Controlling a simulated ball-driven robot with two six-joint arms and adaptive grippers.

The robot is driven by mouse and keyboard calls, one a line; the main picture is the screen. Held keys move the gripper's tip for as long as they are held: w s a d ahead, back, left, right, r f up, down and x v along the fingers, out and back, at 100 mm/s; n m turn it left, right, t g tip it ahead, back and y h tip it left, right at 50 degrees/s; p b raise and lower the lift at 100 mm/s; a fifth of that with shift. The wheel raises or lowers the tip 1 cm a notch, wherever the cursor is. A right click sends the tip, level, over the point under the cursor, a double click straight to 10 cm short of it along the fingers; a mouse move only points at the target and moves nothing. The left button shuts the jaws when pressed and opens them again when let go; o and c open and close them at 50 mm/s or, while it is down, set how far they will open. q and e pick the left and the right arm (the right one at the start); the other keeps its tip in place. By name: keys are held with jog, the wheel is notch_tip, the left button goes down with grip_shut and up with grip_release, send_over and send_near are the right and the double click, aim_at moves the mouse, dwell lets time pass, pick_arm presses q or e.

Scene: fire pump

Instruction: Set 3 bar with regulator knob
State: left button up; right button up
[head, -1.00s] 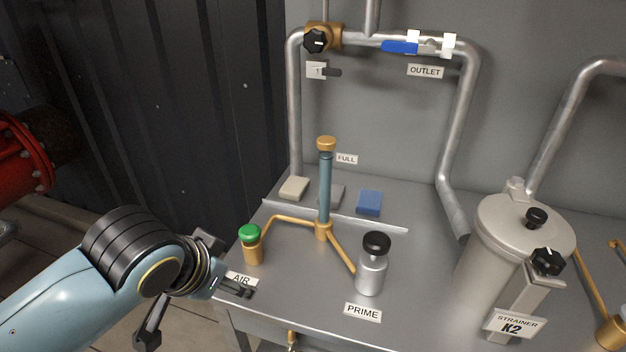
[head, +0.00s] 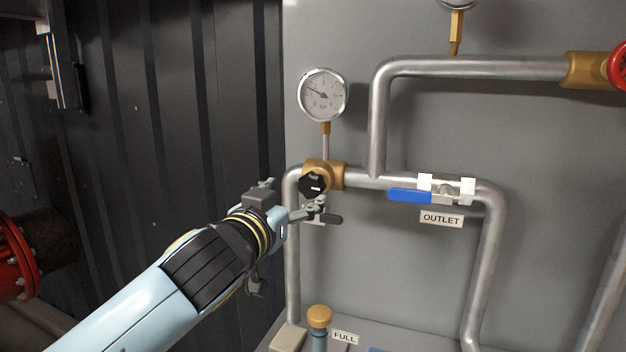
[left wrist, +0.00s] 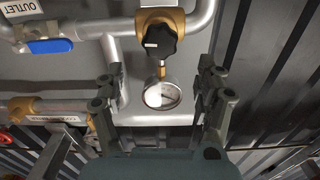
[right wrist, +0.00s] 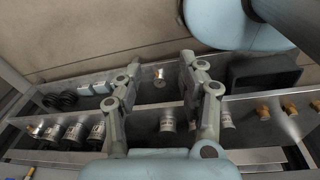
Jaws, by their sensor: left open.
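The black regulator knob (head: 313,184) with a white mark sits on a brass body (head: 336,174) in the pipe at the upper left of the panel. A round bar gauge (head: 322,95) stands above it on a thin stem; its needle points to the upper left. My left gripper (head: 318,209) is just below and beside the knob, apparently not gripping it. In the left wrist view the knob (left wrist: 160,40) lies ahead between the spread, empty fingers (left wrist: 160,92), with the gauge (left wrist: 162,94) behind. My right gripper (right wrist: 153,80) is open and empty above a parts tray.
A blue-handled outlet valve (head: 410,196) is to the right on the same pipe. A brass-capped column (head: 319,317) stands below. The right wrist view shows a tray (right wrist: 255,128) with several fittings.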

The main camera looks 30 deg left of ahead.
aim_at(310, 185)
pick_arm(q)
jog(key=p+x, duration=0.1)
jog(key=x, duration=0.3)
jog(key=shift+r, duration=0.15)
jog(key=x, duration=0.2)
jog(key=p+x, duration=0.1)
jog(key=x, duration=0.1)
jog(key=shift+w+a+f, duration=0.1)
jog(key=shift+w+f, duration=0.1)
jog(key=shift+w, duration=0.1)
jog(key=shift+c, duration=0.4)
jog(key=shift+s, duration=0.1)
jog(key=shift+c, duration=2.3)
jog(key=c, duration=0.6)
jog(key=shift+c, duration=0.2)
pick_arm(e)
notch_tip(310, 185, up, 3)
jog(key=shift+w+d+f, duration=0.1)
jog(key=shift+f, duration=0.1)
pick_arm(q)
jog(key=shift+m, duration=0.3)
